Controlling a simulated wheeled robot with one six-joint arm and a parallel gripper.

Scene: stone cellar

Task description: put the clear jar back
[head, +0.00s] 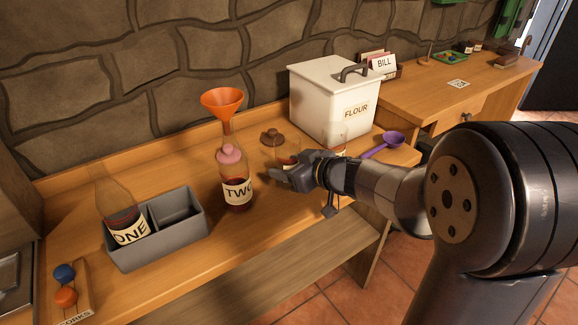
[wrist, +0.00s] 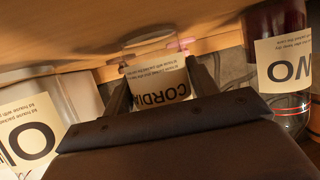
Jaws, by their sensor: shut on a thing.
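My gripper (head: 283,173) is shut on a clear jar (head: 283,153) on the wooden counter, right of the bottle labelled TWO (head: 232,170). In the wrist view, my gripper's fingers (wrist: 158,78) stand either side of the jar's cream label (wrist: 155,83), which reads CORDIAL in part. The jar's lower part is mostly hidden by my gripper in the head view, so I cannot tell whether it touches the counter. A second clear glass vessel (head: 336,134) stands in front of the flour bin.
The white flour bin (head: 312,97) stands behind. An orange funnel (head: 222,101) and a brown knobbed lid (head: 271,136) are near the jar. A purple scoop (head: 392,139) lies right. Bottle ONE (head: 122,213) stands in a grey two-compartment crate (head: 165,243) at left.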

